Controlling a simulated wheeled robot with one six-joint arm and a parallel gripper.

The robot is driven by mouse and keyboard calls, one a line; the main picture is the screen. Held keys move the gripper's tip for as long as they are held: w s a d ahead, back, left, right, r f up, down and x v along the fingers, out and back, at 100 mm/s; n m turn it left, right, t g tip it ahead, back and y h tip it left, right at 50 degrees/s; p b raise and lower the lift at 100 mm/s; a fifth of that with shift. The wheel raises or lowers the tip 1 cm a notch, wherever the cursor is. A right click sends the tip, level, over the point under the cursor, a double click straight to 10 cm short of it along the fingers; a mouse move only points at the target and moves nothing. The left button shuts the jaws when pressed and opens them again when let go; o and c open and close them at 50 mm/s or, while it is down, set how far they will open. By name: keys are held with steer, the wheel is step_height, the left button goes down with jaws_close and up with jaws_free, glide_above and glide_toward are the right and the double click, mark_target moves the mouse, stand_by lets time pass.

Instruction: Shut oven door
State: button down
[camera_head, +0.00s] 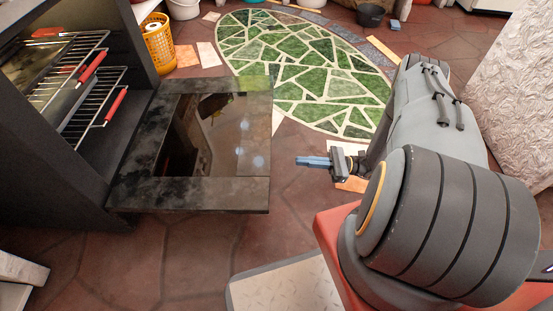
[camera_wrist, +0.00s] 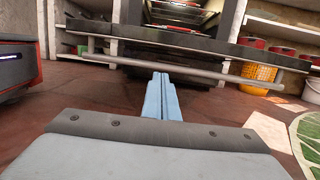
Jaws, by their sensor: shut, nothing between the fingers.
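The oven door (camera_head: 190,193) is a dark panel with a glass window, folded down open and roughly level, at the left of the head view. In the wrist view its front edge (camera_wrist: 180,37) and a long grey handle bar (camera_wrist: 190,66) lie across the upper middle. The oven (camera_head: 22,150) stands open at the far left with wire racks inside. My gripper (camera_head: 300,161) is to the right of the door's outer edge, apart from it. Its blue fingers (camera_wrist: 161,80) are together and empty, pointing toward the handle and oven.
Two oven racks (camera_head: 88,125) with red grips show inside the oven. An orange basket (camera_head: 160,50) stands behind the door. A green mosaic oval (camera_head: 300,70) covers the floor at the back. The reddish floor between my gripper and the door is clear.

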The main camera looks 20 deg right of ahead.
steer(key=w+a+r+b, duration=0.3)
steer(key=a+r, duration=0.1)
steer(key=a, duration=0.5)
steer(key=shift+r+m+t, duration=0.2)
steer(key=shift+m+t, duration=0.1)
steer(key=shift+t, duration=0.1)
stand_by(0.4)
